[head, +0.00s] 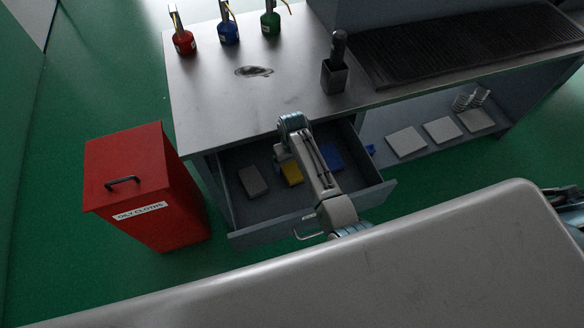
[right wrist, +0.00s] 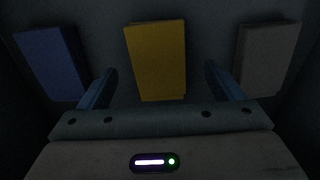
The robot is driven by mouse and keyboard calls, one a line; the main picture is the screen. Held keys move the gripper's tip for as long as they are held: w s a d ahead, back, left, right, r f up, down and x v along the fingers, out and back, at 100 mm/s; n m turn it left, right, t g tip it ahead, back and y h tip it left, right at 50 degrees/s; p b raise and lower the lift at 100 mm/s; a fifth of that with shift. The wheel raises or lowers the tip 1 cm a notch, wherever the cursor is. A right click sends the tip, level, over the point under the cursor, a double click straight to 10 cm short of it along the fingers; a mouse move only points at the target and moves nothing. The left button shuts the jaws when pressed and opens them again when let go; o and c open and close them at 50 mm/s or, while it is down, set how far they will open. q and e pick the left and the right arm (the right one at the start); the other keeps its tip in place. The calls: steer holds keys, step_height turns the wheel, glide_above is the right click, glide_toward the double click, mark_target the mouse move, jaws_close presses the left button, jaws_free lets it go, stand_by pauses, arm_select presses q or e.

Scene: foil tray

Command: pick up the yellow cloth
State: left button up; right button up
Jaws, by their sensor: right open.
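The yellow cloth (head: 292,172) lies folded in the open drawer, between a grey cloth (head: 253,181) and a blue cloth (head: 331,157). My right arm passes over the drawer and hides part of the yellow cloth in the head view. In the right wrist view the yellow cloth (right wrist: 156,50) is centred ahead of my right gripper (right wrist: 158,72). The gripper is open, with one finger on each side of the cloth's near end and gaps between. Nothing is held. My left gripper is not in view.
The drawer (head: 236,206) has raised walls and a front handle under the metal bench (head: 205,95). A closed red bin (head: 170,212) labelled for oily cloths stands to its left. Small bottles stand on the bench top, with a dark stain (head: 254,71) near them.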

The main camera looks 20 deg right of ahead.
mark_target(293, 169)
steer(key=shift+w+f, duration=0.15)
steer(key=shift+f, duration=1.35)
steer(key=c, duration=1.1)
steer(key=shift+r, duration=0.2)
steer(key=shift+r, duration=0.6)
steer(key=shift+s+d+r+b, duration=0.1)
steer(key=shift+d+r+b, duration=0.1)
steer(key=shift+r, duration=0.3)
steer(key=shift+s+d+r+b, duration=0.1)
steer(key=shift+r+b, duration=0.05)
steer(key=shift+r, duration=0.3)
steer(key=s+d, duration=0.3)
steer(key=d, duration=0.1)
steer(key=s+d+r+b, duration=0.1)
steer(key=s+d, duration=0.2)
steer(key=d, duration=0.1)
steer(key=s+d+b, duration=0.1)
steer(key=s+d, duration=0.2)
steer(key=d, duration=0.1)
steer(key=shift+d+r, duration=0.2)
steer(key=shift+r, duration=0.05)
